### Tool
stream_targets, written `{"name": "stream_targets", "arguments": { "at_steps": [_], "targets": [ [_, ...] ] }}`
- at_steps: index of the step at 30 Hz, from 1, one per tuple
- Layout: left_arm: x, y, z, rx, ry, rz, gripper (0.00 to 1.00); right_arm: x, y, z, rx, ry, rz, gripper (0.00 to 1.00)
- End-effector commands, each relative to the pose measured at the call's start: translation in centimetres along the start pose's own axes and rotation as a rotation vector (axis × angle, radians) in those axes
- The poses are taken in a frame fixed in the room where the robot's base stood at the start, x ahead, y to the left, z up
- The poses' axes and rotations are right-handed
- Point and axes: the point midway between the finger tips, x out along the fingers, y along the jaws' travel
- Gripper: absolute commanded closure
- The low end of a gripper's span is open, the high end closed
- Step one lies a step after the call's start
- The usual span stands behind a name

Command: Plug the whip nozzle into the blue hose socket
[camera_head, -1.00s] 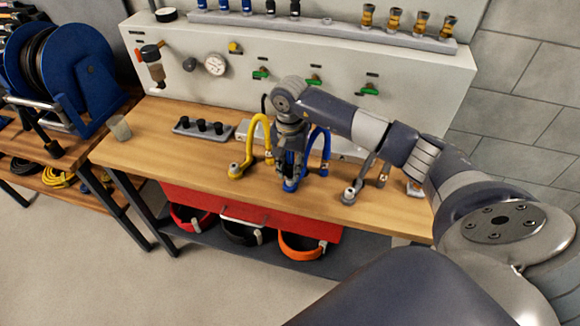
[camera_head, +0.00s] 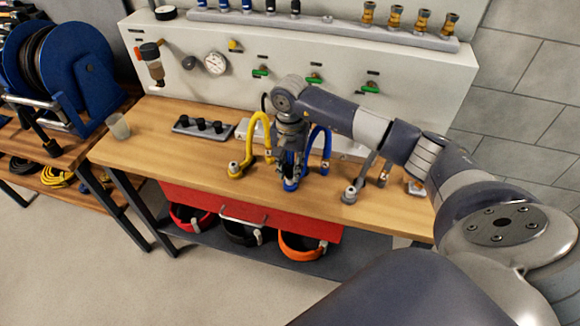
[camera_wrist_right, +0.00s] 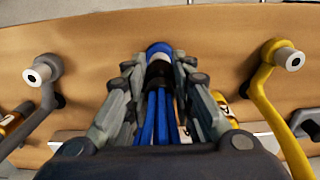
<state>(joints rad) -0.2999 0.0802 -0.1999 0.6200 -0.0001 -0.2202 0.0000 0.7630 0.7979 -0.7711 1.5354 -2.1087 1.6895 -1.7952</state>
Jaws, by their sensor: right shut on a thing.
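My right gripper (camera_head: 288,170) points down over the workbench at the blue hose's end. In the right wrist view my right gripper (camera_wrist_right: 158,66) is shut on the whip nozzle (camera_wrist_right: 158,76), which shows a black collar and blue strands running back between the fingers. The blue hose socket (camera_wrist_right: 158,48) shows as a blue rim just beyond the fingertips, in line with the nozzle. In the head view the blue hose (camera_head: 326,144) arches behind the gripper to its socket (camera_head: 290,186). The fingers hide the join, so I cannot tell whether the nozzle is inside the socket. My left gripper is out of view.
A yellow hose (camera_head: 265,125) with its socket (camera_head: 235,170) stands left of the gripper, a grey socket (camera_head: 349,196) to the right. The gauge panel (camera_head: 330,60) rises behind.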

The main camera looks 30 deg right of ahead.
Motion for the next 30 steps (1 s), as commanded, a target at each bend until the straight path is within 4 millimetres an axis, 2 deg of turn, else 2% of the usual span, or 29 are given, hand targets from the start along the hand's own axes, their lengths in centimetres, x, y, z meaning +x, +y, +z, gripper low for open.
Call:
{"name": "stream_targets", "arguments": {
  "at_steps": [6,7,10,22,26,30],
  "targets": [
    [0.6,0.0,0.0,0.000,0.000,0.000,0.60,0.5,0.0,0.0,0.000,0.000,0.000,1.00],
    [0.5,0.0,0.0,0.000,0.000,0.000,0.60,0.5,0.0,0.0,0.001,0.000,0.000,0.75],
    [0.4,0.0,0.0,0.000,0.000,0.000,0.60,0.4,0.0,0.0,0.000,0.000,0.000,0.54],
    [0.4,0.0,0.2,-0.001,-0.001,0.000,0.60,0.0,0.0,-0.1,0.001,0.001,-0.001,0.54],
    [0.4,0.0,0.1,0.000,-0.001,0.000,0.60,-1.8,-0.1,-0.2,0.000,0.004,-0.003,0.54],
    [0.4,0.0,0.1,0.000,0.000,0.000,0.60,-4.8,-0.1,-0.2,0.000,0.005,-0.005,0.54]
  ]
}}
